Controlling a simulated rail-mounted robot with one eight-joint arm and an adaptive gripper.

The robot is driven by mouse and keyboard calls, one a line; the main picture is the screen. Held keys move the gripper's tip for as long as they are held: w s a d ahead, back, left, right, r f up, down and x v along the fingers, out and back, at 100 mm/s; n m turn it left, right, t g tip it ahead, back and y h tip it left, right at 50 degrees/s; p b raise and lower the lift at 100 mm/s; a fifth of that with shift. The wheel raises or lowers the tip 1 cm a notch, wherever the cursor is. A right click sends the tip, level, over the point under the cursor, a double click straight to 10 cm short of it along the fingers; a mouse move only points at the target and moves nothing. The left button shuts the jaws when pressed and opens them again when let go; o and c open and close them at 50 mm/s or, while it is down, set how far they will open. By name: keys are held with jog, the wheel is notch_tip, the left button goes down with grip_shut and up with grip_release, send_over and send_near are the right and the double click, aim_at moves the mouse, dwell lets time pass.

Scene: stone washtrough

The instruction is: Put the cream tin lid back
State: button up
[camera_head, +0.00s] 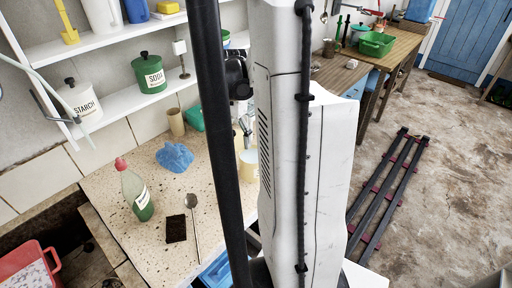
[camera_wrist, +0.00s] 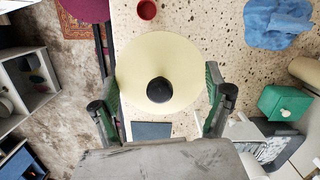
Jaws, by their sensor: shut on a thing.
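The cream lid (camera_wrist: 160,60), a round pale disc with a black knob (camera_wrist: 160,90), fills the middle of the wrist view. My gripper (camera_wrist: 162,85) has one finger at each side of it, close against its rim, and is shut on it. The lid hides what is beneath, so I cannot tell whether it sits on a tin or hangs clear. In the head view a cream tin-like thing (camera_head: 248,166) shows at the worktop's right side, partly hidden by my arm. My gripper is not clear in the head view.
The speckled worktop (camera_head: 120,190) holds a blue cloth (camera_head: 174,156), a green bottle (camera_head: 136,190), a spoon (camera_head: 193,220) and a dark slab (camera_head: 176,229). A red cup (camera_wrist: 147,10) and green box (camera_wrist: 283,103) show in the wrist view. White shelves (camera_head: 110,105) stand behind.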

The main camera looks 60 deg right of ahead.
jog(key=s+d+f+p, duration=0.1)
jog(key=s+d+f, duration=0.1)
jog(key=d+f, duration=0.6)
jog(key=shift+s+f, duration=0.3)
jog(key=shift+f, duration=0.25)
jog(key=shift+f+b, duration=0.65)
jog(key=o, duration=1.1)
jog(key=shift+r, duration=0.2)
jog(key=r, duration=0.4)
jog(key=d+r, duration=0.1)
jog(key=r, duration=0.7)
jog(key=shift+d+r+p, duration=0.3)
jog(key=shift+r+p, duration=0.05)
jog(key=shift+r, duration=0.05)
